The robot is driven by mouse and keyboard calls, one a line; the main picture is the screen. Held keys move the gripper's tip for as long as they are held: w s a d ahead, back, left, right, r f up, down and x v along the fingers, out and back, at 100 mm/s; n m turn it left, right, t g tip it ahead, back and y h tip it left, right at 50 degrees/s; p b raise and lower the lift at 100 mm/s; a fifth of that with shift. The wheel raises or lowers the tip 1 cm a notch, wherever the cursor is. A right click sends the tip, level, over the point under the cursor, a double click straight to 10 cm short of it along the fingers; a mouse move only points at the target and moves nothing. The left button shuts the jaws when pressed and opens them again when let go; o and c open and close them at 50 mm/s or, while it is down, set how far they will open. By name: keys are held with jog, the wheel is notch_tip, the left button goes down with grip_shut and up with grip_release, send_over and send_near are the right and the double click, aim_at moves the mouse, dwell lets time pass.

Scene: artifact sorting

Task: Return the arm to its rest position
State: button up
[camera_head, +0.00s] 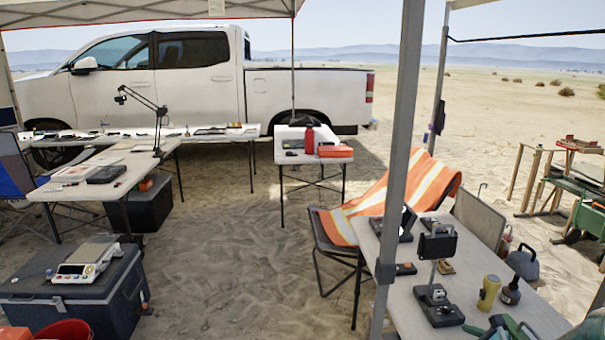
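My gripper and arm cannot be made out in the head camera view, so I cannot see the arm's pose or whether the gripper holds anything. A grey-white shape cut off at the bottom right corner is too partial to identify.
A table (462,277) at the right front holds several tools, with an orange-striped chair (408,190) behind it. A dark case (75,299) carrying a scale (86,263) stands at the left front. A canopy pole (394,170) rises between. Sand (235,270) in the middle is clear.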

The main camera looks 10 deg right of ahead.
jog(key=s+a+r+n+g+y, duration=0.1)
jog(key=a+r+n+g, duration=0.1)
jog(key=a+r+n, duration=0.5)
jog(key=a+r+n+g+y, duration=0.15)
jog(key=a+n, duration=0.25)
jog(key=a, duration=0.7)
jog(key=s+a+r+n+g, duration=0.1)
jog(key=a+r+n+g, duration=0.25)
jog(key=a+n, duration=0.35)
jog(key=s+a+r+n+h, duration=0.4)
jog(key=s+a+r+n, duration=0.4)
jog(key=s+n, duration=0.5)
jog(key=a, duration=0.2)
jog(key=shift+s+a+r, duration=0.2)
jog(key=shift+s+a, duration=0.15)
jog(key=shift+a, duration=0.05)
jog(key=shift+h, duration=0.25)
jog(key=c, duration=0.4)
jog(key=shift+d, duration=0.25)
